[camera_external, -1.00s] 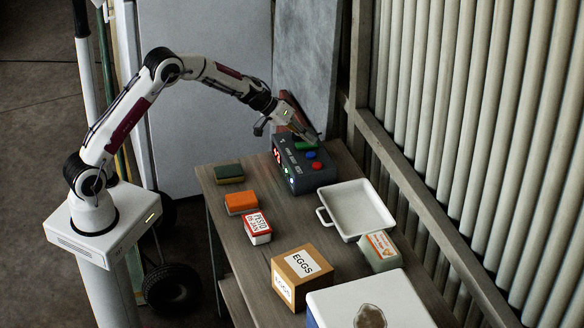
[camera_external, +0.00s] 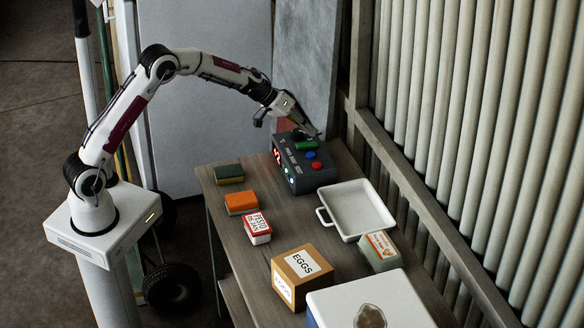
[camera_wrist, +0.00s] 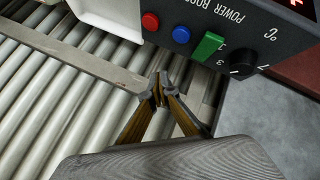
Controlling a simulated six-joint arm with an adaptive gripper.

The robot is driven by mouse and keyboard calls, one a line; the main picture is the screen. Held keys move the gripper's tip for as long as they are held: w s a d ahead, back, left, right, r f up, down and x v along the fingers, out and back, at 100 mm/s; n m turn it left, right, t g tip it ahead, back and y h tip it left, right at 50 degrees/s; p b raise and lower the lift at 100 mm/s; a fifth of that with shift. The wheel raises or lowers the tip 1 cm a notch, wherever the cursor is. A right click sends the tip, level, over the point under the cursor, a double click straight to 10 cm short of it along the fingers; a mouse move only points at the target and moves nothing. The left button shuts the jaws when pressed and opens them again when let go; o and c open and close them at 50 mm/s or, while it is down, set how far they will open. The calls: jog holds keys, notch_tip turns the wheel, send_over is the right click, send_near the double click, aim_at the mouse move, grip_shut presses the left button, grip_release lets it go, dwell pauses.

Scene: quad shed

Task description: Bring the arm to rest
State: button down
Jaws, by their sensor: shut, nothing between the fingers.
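My gripper (camera_external: 314,133) is above the far end of the bench, close to the back of a dark grey control box (camera_external: 287,170). In the wrist view my gripper (camera_wrist: 160,88) has its fingertips together with nothing between them. The wrist view also shows the box (camera_wrist: 262,22) upside down, with a red button, a blue button, a green switch and a black knob. The fingertips appear apart from the box there, over the corrugated wall side. My arm is bent, reaching over from its white base.
On the bench (camera_external: 240,262) are a white tray (camera_external: 325,216), a green-and-black sponge (camera_external: 229,174), an orange block (camera_external: 241,202), a pesto box (camera_external: 257,228), an eggs carton (camera_external: 301,272), another small carton (camera_external: 380,252) and a white-lidded box (camera_external: 330,305). A corrugated wall (camera_external: 480,120) stands at right.

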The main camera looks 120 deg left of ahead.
dwell(0.3)
